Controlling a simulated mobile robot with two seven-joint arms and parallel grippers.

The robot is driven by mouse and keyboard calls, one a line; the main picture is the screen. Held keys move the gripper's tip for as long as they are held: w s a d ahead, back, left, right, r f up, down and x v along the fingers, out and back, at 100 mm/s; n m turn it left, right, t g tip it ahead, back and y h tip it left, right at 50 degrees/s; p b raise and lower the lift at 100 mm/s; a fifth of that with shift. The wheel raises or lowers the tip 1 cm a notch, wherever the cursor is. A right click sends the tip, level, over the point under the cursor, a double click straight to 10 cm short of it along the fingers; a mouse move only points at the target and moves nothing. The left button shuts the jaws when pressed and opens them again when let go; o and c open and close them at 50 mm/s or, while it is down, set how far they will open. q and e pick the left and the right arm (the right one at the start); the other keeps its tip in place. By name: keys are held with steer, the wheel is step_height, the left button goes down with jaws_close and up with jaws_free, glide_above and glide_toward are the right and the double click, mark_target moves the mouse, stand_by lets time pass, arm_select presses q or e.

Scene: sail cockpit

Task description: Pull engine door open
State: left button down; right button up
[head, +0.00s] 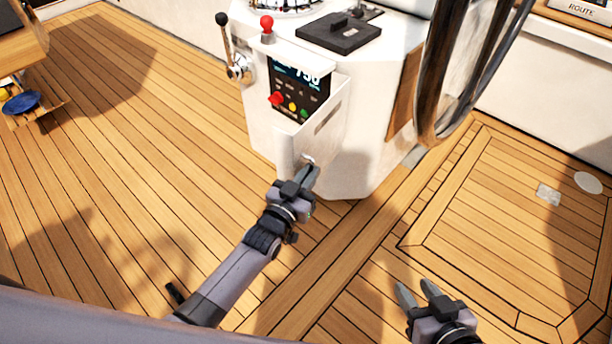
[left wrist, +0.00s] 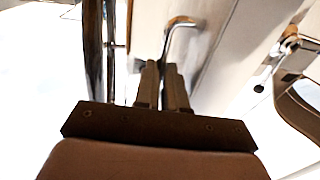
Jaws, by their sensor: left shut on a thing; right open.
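The engine door (head: 326,128) is a white panel low on the white pedestal, beside the engine panel (head: 298,88) with its lit display and coloured buttons. The door seems to stand out from the pedestal at an angle; how far it is open is hard to tell. My left gripper (head: 308,176) is shut on the door handle at the door's lower part; its fingers hide much of it. In the left wrist view the handle (left wrist: 180,22) is a bent shiny bar, just past the left fingertips (left wrist: 162,68). My right gripper (head: 418,290) is open and empty above the deck.
A throttle lever (head: 231,50) and a red-knobbed lever (head: 267,28) are on the pedestal's left and top. The steering wheel (head: 432,92) stands to the right. A deck hatch (head: 510,220) lies at right. Open teak deck (head: 130,140) lies left of the pedestal.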

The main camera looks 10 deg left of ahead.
arm_select(q)
steer(key=shift+d+r, duration=0.1)
steer(key=shift+d, duration=0.1)
arm_select(e)
steer(key=shift+w+r, duration=0.1)
stand_by(0.4)
arm_select(q)
steer(key=c, duration=1.2)
jaws_free()
steer(key=shift+s, duration=0.1)
arm_select(e)
steer(key=shift+d, duration=0.1)
arm_select(q)
steer(key=p+v, duration=0.2)
steer(key=v, duration=0.5)
arm_select(e)
steer(key=shift+s+d+f+g, duration=0.15)
steer(key=shift+s+d+f, duration=0.1)
steer(key=shift+d, duration=0.25)
steer(key=shift+s+d+f+g, duration=0.15)
steer(key=shift+s+d, duration=0.1)
steer(key=shift+d, duration=0.25)
arm_select(q)
steer(key=shift+s, duration=0.1)
arm_select(e)
steer(key=shift+a, duration=0.15)
